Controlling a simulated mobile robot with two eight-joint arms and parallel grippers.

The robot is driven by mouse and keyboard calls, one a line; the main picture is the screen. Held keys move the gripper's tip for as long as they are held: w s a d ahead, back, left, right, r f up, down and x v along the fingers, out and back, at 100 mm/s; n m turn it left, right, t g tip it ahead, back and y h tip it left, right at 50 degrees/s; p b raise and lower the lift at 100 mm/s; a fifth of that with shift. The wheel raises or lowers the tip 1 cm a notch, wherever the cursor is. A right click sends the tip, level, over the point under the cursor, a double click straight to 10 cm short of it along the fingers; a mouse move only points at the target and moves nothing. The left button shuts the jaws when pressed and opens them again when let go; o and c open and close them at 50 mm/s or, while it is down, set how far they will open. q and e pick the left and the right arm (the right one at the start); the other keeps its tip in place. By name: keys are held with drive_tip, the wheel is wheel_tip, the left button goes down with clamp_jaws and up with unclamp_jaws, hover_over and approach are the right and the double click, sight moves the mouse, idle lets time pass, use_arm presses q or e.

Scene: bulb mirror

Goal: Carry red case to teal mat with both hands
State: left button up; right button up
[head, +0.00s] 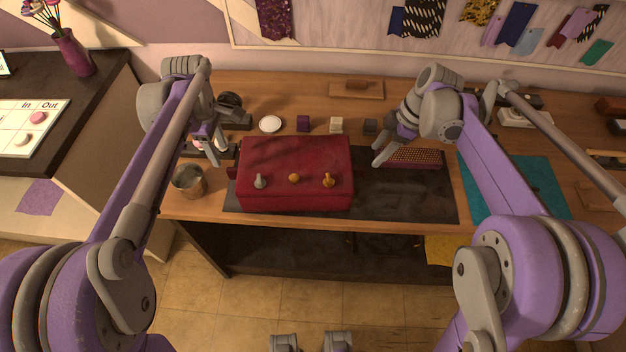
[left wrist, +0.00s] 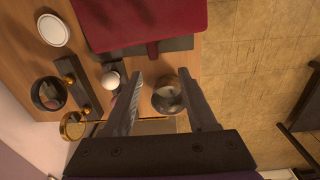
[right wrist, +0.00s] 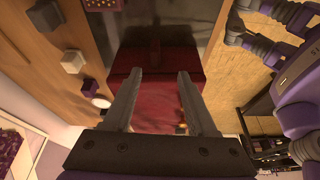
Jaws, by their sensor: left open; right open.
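The red case (head: 294,160) lies on a dark mat on the wooden bench, with several small knobs on its front. A handle juts from its left end. My left gripper (head: 217,150) is open and empty just left of the case; in the left wrist view the case (left wrist: 140,22) and its handle lie beyond the fingers (left wrist: 165,82). My right gripper (head: 383,150) is open to the right of the case, apart from it; in the right wrist view the fingers (right wrist: 160,78) point toward the case (right wrist: 155,100). The teal mat (head: 528,188) lies at the right, partly hidden by my right arm.
A white dish (head: 270,124) and small blocks (head: 336,125) sit behind the case. A perforated red block (head: 416,157) stands right of the case. The dark mat (head: 405,195) is bare there.

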sight(231, 169)
use_arm(q)
drive_tip(key=shift+w+d+f+n, duration=0.15)
drive_tip(key=shift+w+n, duration=0.15)
drive_tip(key=shift+w, duration=0.15)
drive_tip(key=shift+w+d+f+n, duration=0.15)
drive_tip(key=shift+w+n, duration=0.15)
drive_tip(key=shift+w, duration=0.15)
use_arm(e)
drive_tip(key=shift+w+d+f+n+y, duration=0.35)
drive_tip(key=shift+w+d+n, duration=0.2)
drive_tip(key=shift+d+n, duration=0.15)
use_arm(q)
wheel_tip(231, 169, down, 11)
drive_tip(key=shift+r, duration=0.15)
use_arm(e)
drive_tip(key=x, duration=1)
drive_tip(key=shift+s+a+f, duration=0.1)
drive_tip(key=shift+f, duration=0.3)
use_arm(q)
clamp_jaws()
use_arm(e)
clamp_jaws()
drive_tip(key=shift+r, duration=0.1)
